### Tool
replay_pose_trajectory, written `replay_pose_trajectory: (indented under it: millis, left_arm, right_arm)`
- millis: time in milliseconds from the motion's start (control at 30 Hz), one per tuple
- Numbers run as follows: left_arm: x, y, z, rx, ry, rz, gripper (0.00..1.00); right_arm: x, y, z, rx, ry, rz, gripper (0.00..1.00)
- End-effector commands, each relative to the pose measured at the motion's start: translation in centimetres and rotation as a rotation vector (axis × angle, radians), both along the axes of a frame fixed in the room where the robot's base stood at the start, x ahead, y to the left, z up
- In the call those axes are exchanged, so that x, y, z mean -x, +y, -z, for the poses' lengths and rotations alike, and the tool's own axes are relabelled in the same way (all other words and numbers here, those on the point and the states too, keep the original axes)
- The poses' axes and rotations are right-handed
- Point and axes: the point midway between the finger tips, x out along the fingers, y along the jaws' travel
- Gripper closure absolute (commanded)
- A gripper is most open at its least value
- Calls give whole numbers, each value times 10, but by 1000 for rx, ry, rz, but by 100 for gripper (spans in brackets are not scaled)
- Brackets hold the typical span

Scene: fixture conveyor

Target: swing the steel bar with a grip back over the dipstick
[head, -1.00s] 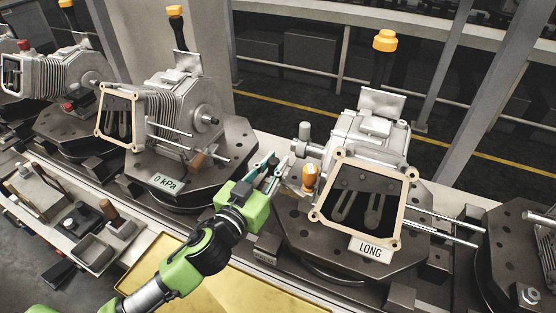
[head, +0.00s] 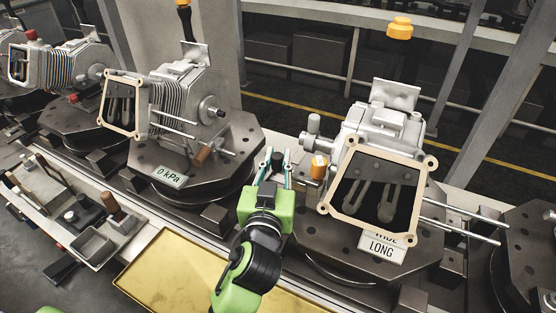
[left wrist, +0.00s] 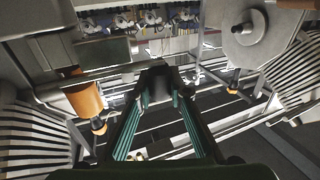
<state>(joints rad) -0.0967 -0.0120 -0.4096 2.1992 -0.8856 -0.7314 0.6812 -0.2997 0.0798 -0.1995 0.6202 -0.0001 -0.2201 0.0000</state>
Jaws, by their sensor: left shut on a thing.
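My left gripper (head: 277,163) has its teal fingers closed around a small dark thing in the gap between the two fixtures. I cannot tell whether this is the grip of the steel bar. In the left wrist view the fingers (left wrist: 158,98) converge on a dark block. An orange grip (head: 318,167) stands just right of the gripper, apart from it, beside the right housing. A brown grip (head: 202,155) sits by steel rods on the left fixture. I cannot make out the dipstick for certain. My right gripper is not in view.
The right housing (head: 385,125) carries a tan gasket frame (head: 335,207) and stacked plates, the front one reading LONG (head: 381,248). The left fixture has a 0 kPa plate (head: 172,177). Steel rods stick out at the right. A yellow tray (head: 160,265) lies in front.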

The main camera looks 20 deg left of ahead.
Motion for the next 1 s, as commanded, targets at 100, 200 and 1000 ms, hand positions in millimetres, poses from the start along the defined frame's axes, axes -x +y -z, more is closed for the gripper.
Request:
replay_pose_trajectory:
  millis: [100,200,1000]
  left_arm:
    - [0,1,-3,-1,-6,-2,100]
    - [0,1,-3,-1,-7,-2,100]
    - [40,-5,0,4,0,0,65]
  right_arm:
    - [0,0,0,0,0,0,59]
    - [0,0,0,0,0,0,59]
    - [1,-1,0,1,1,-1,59]
